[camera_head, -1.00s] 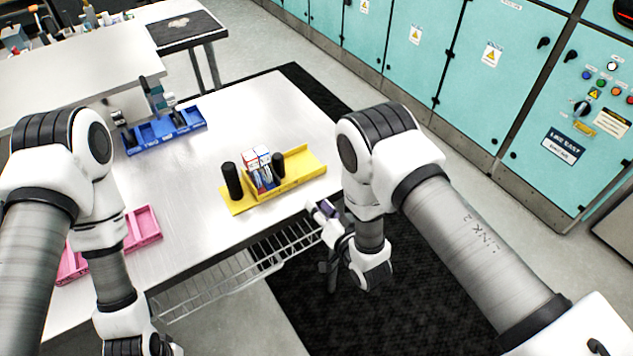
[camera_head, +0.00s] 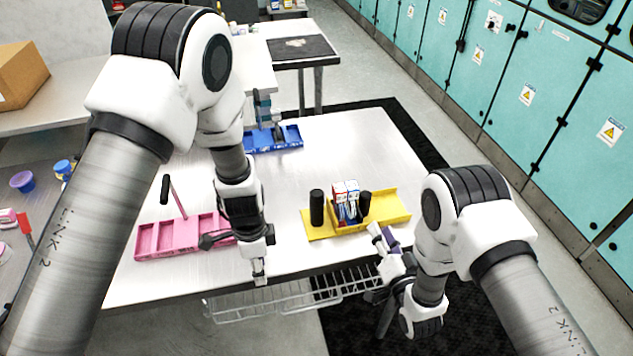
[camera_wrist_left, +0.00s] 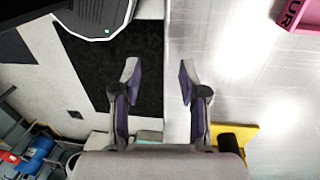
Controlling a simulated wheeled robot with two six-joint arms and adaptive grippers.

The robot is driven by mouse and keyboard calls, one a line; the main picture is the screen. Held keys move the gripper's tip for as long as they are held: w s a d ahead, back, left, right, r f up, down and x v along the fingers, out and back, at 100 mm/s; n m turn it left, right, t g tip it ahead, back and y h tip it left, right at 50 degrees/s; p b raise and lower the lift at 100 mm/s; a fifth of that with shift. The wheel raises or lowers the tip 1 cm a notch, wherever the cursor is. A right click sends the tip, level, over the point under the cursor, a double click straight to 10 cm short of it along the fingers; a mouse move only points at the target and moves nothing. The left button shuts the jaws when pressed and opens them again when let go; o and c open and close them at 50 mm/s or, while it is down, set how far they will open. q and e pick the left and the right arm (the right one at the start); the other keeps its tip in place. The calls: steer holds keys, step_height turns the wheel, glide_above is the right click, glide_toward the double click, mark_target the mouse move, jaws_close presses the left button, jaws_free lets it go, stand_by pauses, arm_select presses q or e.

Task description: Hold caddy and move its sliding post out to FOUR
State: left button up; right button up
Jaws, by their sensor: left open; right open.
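The yellow caddy (camera_head: 398,211) sits on the steel table, right of centre in the head view. It has a black post (camera_head: 316,208) at its left and another black post (camera_head: 364,202) right of the small red, white and blue boxes (camera_head: 346,200). In the left wrist view a yellow corner of the caddy (camera_wrist_left: 249,130) shows beside a black part. My left gripper (camera_head: 259,272) is at the table's front edge, left of the caddy; its fingers (camera_wrist_left: 157,72) are apart and empty. My right gripper (camera_head: 384,238) is open at the front edge, just short of the caddy.
A pink tray (camera_head: 153,242) lies at the table's left; letters "UR" show on a pink piece in the left wrist view (camera_wrist_left: 300,14). A blue tray (camera_head: 262,141) stands at the back. A wire rack (camera_head: 290,300) is below the front edge. The table's middle is clear.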

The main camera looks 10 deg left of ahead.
arm_select(q)
steer(key=w+r+m+t, duration=0.1)
steer(key=w+r+m, duration=0.2)
steer(key=w+r, duration=0.35)
steer(key=w+r+m+t, duration=0.1)
steer(key=w+r+m, duration=0.2)
steer(key=w, duration=0.7)
steer(key=m, duration=0.9)
glide_above(317, 205)
steer(key=w, duration=0.2)
steer(key=shift+r+g+y, duration=0.3)
steer(key=shift+r+g, duration=0.1)
steer(key=shift+r, duration=0.05)
steer(key=shift+s+d+f, duration=0.1)
steer(key=shift+d+f, duration=0.05)
steer(key=shift+f, duration=0.2)
steer(key=f, duration=0.6)
steer(key=shift+a+f, duration=0.3)
steer(key=shift+f, duration=0.35)
steer(key=shift+r, duration=0.1)
steer(key=shift+c, duration=0.9)
jaws_close()
steer(key=shift+s, duration=0.1)
